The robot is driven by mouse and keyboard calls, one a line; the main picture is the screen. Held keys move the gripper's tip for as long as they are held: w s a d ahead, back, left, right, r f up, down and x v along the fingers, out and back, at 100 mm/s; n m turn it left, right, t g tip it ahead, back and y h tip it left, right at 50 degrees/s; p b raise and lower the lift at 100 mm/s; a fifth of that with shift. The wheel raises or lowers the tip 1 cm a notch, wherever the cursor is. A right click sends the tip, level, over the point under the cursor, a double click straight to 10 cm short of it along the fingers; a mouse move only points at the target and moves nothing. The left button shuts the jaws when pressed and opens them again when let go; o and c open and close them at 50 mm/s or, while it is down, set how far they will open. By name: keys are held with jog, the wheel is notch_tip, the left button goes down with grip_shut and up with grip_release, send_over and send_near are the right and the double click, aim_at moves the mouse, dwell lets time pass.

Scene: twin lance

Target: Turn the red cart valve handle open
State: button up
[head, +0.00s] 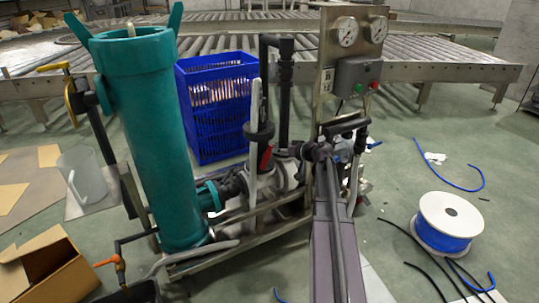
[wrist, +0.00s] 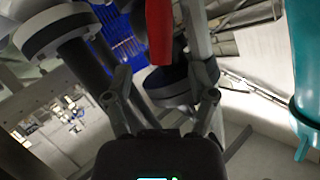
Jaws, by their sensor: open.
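The red valve handle (head: 265,157) shows in the head view as a small upright lever among the cart's pipes, right of the teal housing. In the wrist view the red handle (wrist: 159,30) comes down from the top edge, ahead of my gripper and roughly between its fingers. My gripper (wrist: 166,86) is open, with one finger on each side and nothing held. I cannot tell whether either finger touches the handle. In the head view my arm reaches up from the bottom toward the cart, and its end is hard to make out among the dark fittings.
The teal housing (head: 143,140) stands left on the cart; the gauge panel (head: 328,75) rises at right. Dark pipes (head: 284,90) crowd the valve. A blue crate (head: 215,125) stands behind. A blue hose spool (head: 441,236), loose hoses and a cardboard box (head: 50,270) lie around the cart.

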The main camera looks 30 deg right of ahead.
aim_at(270, 151)
jog(key=shift+b+x, duration=0.75)
jog(key=shift+x, duration=2)
grip_shut()
